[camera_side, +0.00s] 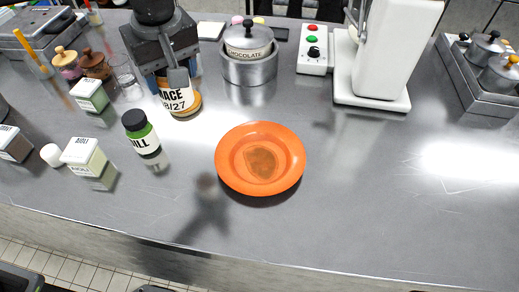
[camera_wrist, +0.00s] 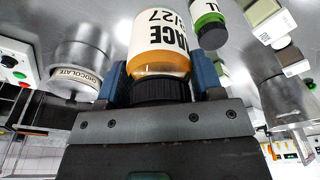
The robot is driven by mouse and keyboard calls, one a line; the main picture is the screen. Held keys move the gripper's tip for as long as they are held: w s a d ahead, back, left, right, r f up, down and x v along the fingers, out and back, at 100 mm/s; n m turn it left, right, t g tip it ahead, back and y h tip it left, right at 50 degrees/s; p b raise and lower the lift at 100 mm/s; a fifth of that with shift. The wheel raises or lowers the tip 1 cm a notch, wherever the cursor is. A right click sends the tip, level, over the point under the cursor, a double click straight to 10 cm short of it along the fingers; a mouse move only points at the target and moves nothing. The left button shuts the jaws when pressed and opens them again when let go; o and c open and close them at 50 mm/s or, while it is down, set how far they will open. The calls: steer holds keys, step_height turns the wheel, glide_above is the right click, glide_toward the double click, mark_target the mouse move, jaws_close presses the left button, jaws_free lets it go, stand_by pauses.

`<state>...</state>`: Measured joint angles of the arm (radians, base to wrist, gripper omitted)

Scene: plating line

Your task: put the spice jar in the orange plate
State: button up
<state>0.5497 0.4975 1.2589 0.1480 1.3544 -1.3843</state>
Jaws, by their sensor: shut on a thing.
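My gripper (camera_side: 170,72) is shut on a spice jar (camera_side: 180,97), with orange-brown contents and a white label reading "ACE" and "/27". In the wrist view the same jar (camera_wrist: 160,45) sits with its dark lid between the blue fingers of my gripper (camera_wrist: 160,84). The orange plate (camera_side: 227,170) lies on the steel counter, to the right of and nearer the front than the jar. A brown patch marks its middle, and no object stands on it. I cannot tell how far the jar is above the counter.
A green jar with a black lid (camera_side: 141,134) stands left of the plate. A chocolate pot (camera_side: 249,65) stands behind it, beside a button box (camera_side: 313,50) and a white machine (camera_side: 372,65). Small tubs (camera_side: 84,157) line the left. The counter right of the plate is clear.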

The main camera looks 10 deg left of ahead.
steer(key=shift+s+d+f, duration=0.65)
steer(key=shift+d+f, duration=1.15)
steer(key=shift+d, duration=0.25)
steer(key=shift+s+d+f, duration=0.65)
steer(key=shift+d+f, duration=1.15)
steer(key=shift+d, duration=0.2)
steer(key=shift+s+d+f, duration=0.65)
steer(key=shift+d+f, duration=1.15)
steer(key=shift+d, duration=0.25)
steer(key=shift+f, duration=0.4)
steer(key=shift+f, duration=0.1)
steer(key=o, duration=1.1)
steer(key=shift+c, duration=0.2)
step_height(320, 180, up, 13)
steer(key=s+d, duration=0.1)
steer(key=shift+s, duration=0.15)
